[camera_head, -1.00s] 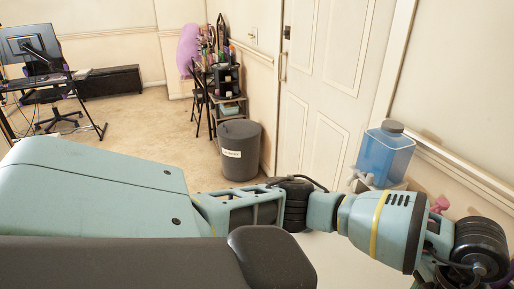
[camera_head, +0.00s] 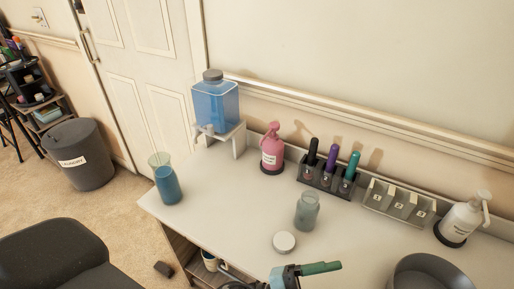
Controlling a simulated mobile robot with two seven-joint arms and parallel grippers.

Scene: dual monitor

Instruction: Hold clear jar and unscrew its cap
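A clear greyish jar (camera_head: 307,211) stands upright on the white table, right of the middle. Its top looks clear, and I cannot tell whether a cap is on it. A small round whitish lid-like disc (camera_head: 284,242) lies flat on the table just in front of the jar, apart from it. I cannot make out either of my grippers in this view.
The table (camera_head: 240,215) also holds a blue dispenser (camera_head: 215,103), blue tumbler (camera_head: 166,180), pink bottle (camera_head: 271,153), rack of coloured bottles (camera_head: 328,178), white pump bottle (camera_head: 461,219) and grey bowl (camera_head: 430,274). An unidentified teal-green object (camera_head: 305,270) is at the bottom edge.

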